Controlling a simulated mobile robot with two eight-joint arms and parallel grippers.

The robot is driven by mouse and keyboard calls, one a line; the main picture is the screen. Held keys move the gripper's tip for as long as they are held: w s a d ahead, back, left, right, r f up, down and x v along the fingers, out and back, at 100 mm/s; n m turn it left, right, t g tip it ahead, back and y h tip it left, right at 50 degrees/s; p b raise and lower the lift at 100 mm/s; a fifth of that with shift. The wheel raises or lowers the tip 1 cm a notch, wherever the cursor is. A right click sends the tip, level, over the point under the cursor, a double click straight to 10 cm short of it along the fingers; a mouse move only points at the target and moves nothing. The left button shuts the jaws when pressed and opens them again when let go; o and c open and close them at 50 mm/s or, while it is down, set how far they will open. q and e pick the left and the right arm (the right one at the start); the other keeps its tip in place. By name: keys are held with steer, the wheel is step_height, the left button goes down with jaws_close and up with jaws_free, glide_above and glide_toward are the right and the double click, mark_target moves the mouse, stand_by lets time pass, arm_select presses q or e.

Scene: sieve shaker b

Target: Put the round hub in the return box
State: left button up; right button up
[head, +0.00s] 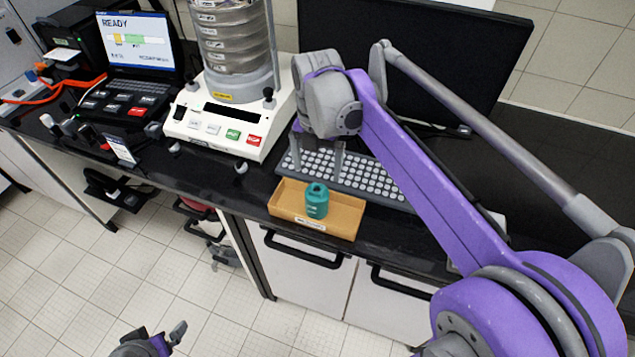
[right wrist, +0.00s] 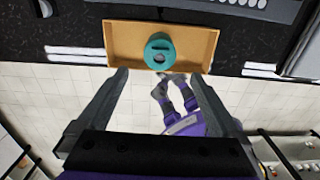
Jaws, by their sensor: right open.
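The round hub is a teal, short cylinder with a hole in its top (head: 317,201). It stands upright in a shallow tan box (head: 345,217) with a white label on its front. In the right wrist view the hub (right wrist: 160,50) lies inside the box outline (right wrist: 120,38), near one long wall. My right gripper (head: 318,158) is open and empty above and behind the box, fingers pointing down. Its two fingers (right wrist: 155,95) show wide apart in the right wrist view, not touching the hub. My left gripper (head: 150,343) is partly cut off at the bottom left; its jaw opening is unclear.
The sieve shaker (head: 230,120) stands left of the box on the black bench. A laptop (head: 135,55) stands at the far left. Tiled floor is open in front.

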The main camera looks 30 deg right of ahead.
steer(key=shift+s+a+m, duration=0.15)
steer(key=shift+s+m, duration=0.1)
steer(key=shift+m, duration=0.15)
steer(key=s+a+f+m+t, duration=0.3)
steer(key=s+f+m, duration=0.3)
steer(key=m, duration=0.6)
steer(key=s+a+f+m+t, duration=0.2)
steer(key=s+f+m, duration=0.4)
steer(key=m, duration=0.7)
steer(key=shift+s+a+t, duration=0.4)
steer(key=shift+s+a, duration=0.35)
steer(key=shift+f, duration=0.1)
